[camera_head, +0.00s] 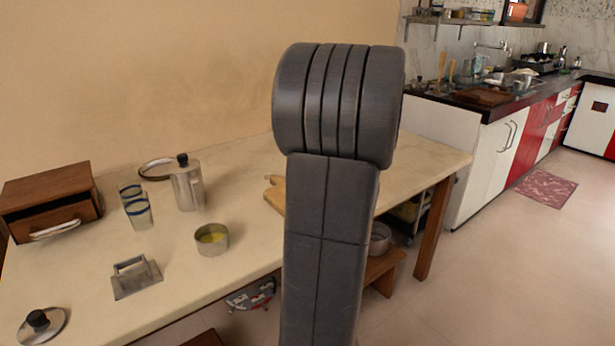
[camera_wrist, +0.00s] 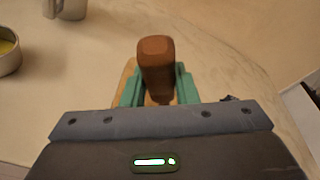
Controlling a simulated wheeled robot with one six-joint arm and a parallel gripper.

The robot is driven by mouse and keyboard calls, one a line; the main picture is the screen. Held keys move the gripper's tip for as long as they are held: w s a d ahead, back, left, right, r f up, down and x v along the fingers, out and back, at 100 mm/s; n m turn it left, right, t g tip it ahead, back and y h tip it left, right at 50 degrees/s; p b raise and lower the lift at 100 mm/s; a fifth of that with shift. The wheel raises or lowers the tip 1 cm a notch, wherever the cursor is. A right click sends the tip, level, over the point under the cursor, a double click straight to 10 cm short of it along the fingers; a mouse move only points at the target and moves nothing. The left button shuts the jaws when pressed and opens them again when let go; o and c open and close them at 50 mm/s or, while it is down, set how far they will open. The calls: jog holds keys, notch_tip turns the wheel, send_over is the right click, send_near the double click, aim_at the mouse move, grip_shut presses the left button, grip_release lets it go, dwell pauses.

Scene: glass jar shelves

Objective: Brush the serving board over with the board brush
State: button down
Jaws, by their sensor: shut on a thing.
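The board brush (camera_wrist: 156,55) shows in the wrist view as a brown wooden handle between the teal fingers of my gripper (camera_wrist: 159,90), which is shut on it. The brush's bristles are hidden below the handle. The serving board (camera_head: 273,194) is pale wood and lies on the table. In the head view only its left end shows, because my arm covers the rest. In the wrist view a strip of the board (camera_wrist: 128,75) shows beside and under the brush. I cannot tell whether the bristles touch the board.
On the table (camera_head: 230,275) left of the board stand a steel pot with yellow contents (camera_head: 212,239), a metal jug (camera_head: 187,184), glasses (camera_head: 136,206), a wooden box (camera_head: 50,203), a metal holder (camera_head: 136,277) and a lid (camera_head: 42,326). The table right of my arm looks clear.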

jog(key=shift+s+a+b, duration=0.35)
jog(key=shift+s+a, duration=0.6)
jog(key=shift+a, duration=0.15)
jog(key=shift+s+a+b, duration=0.3)
jog(key=shift+s+a, duration=0.65)
jog(key=shift+a, duration=0.1)
jog(key=shift+s+a, duration=0.1)
jog(key=shift+s+a, duration=0.85)
jog(key=shift+a, duration=0.15)
